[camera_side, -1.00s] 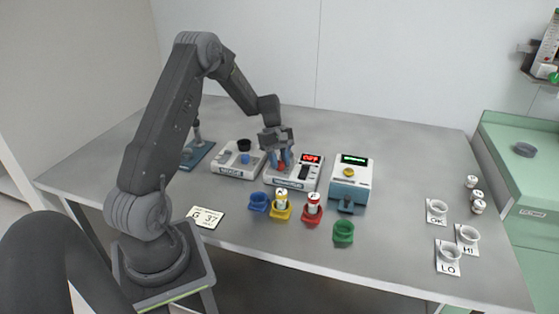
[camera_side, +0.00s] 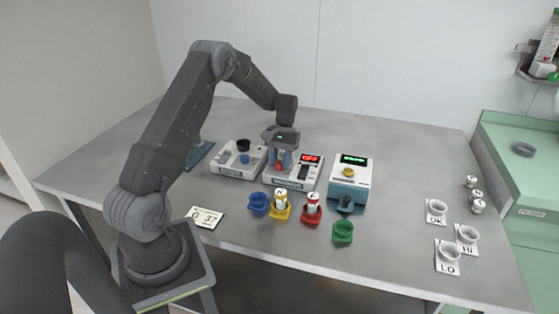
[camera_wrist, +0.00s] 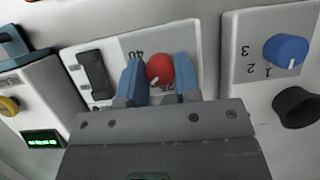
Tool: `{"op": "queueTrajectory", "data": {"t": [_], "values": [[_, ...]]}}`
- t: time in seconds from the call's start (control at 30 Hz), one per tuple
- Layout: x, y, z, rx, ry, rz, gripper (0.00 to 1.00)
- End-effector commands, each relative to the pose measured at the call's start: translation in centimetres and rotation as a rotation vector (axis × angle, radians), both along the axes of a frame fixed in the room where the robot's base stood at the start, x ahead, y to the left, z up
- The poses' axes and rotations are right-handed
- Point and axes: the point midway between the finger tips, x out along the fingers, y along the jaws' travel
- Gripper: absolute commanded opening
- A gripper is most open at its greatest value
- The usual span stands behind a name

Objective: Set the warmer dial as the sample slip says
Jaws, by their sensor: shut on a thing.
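The warmer (camera_side: 312,180) is a white box in the middle of the device row, with a red lit display whose text is too small to read surely. Its red dial (camera_wrist: 160,68) has a pale pointer mark, with 40 and 25 printed near it in the wrist view. My gripper (camera_wrist: 158,76) has its blue fingers on both sides of the dial, shut on it. In the side view my gripper (camera_side: 281,160) reaches down over the warmer's left part. The sample slip (camera_side: 205,217) lies flat near my base; it shows 37, with a less clear mark before it.
A white device (camera_side: 230,172) with a blue knob (camera_wrist: 286,50) and black cup stands left of the warmer. A teal-and-white device (camera_side: 350,180) stands right. Coloured cups, including a green one (camera_side: 343,232), stand in front. Right are labelled cups (camera_side: 447,255) and small vials.

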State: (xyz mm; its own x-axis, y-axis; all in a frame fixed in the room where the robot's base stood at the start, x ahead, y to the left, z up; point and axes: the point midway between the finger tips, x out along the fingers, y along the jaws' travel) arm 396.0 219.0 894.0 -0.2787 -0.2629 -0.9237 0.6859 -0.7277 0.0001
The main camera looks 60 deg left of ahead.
Motion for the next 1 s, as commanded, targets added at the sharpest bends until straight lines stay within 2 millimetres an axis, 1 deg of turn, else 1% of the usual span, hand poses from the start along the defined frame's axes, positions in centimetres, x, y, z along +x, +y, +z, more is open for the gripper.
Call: {"op": "queueTrajectory", "data": {"t": [0.2,0.5,0.7,1.0], "values": [[0.09,-0.05,0.08,0.001,0.0,-0.205,0.06],[0.11,-0.13,0.09,0.001,0.0,-0.429,0.06],[0.12,-0.18,0.09,0.001,-0.001,-0.524,0.06],[0.1,-0.16,0.09,0.001,-0.001,-0.579,0.06]]}}
